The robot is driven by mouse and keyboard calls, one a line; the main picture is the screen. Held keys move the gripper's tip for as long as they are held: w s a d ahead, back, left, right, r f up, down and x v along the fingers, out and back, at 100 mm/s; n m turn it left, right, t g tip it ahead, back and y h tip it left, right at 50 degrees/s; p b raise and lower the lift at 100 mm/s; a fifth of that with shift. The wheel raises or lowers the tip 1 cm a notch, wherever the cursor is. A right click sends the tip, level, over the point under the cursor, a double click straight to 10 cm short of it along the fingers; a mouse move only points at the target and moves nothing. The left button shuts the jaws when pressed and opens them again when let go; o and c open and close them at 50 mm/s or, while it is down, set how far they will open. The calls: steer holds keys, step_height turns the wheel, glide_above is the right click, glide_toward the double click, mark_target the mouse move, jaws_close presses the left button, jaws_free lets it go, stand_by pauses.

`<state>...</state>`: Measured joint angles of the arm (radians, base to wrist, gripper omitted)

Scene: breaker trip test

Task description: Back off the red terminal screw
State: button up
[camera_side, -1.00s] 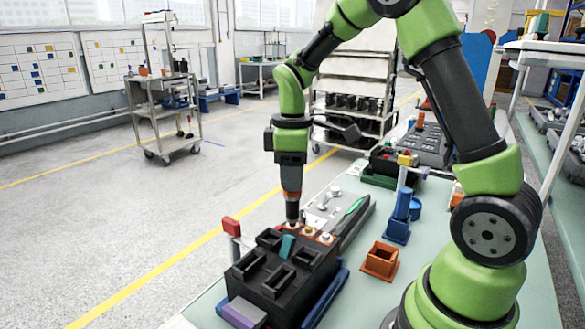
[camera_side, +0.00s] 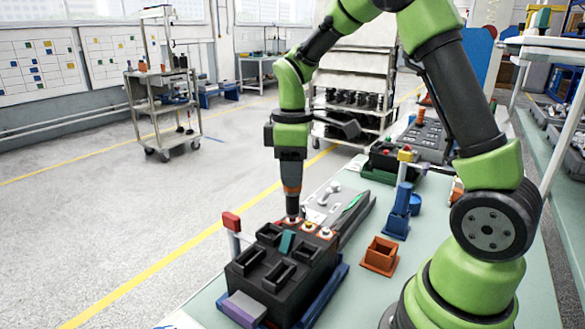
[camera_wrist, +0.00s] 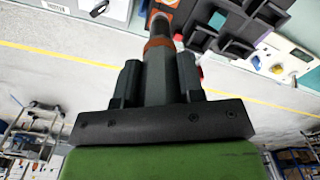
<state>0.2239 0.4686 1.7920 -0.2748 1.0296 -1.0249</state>
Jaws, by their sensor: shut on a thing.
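My gripper (camera_side: 291,178) points straight down and is shut on a dark driver-like tool with an orange band (camera_side: 292,191). The tool also shows between the jaws (camera_wrist: 158,80) in the wrist view. Its lower end meets the leftmost of the terminals along the far edge of the black breaker block (camera_side: 285,268). The screw there is mostly hidden by the tool; I cannot tell exact contact. Two other terminals, pale with orange-red surrounds, show to the right: a middle terminal (camera_side: 309,228) and a right terminal (camera_side: 325,234).
A red block on a pale post (camera_side: 231,222) stands left of the breaker. A blue stand (camera_side: 398,217) and an open orange box (camera_side: 380,256) are to the right. A dark tray with a green item (camera_side: 350,208) lies behind the breaker. Bare bench shows around the orange box.

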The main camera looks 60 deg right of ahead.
steer(key=shift+f, duration=0.65)
stand_by(0.4)
steer(key=shift+r, duration=0.15)
stand_by(1.0)
steer(key=shift+r, duration=3)
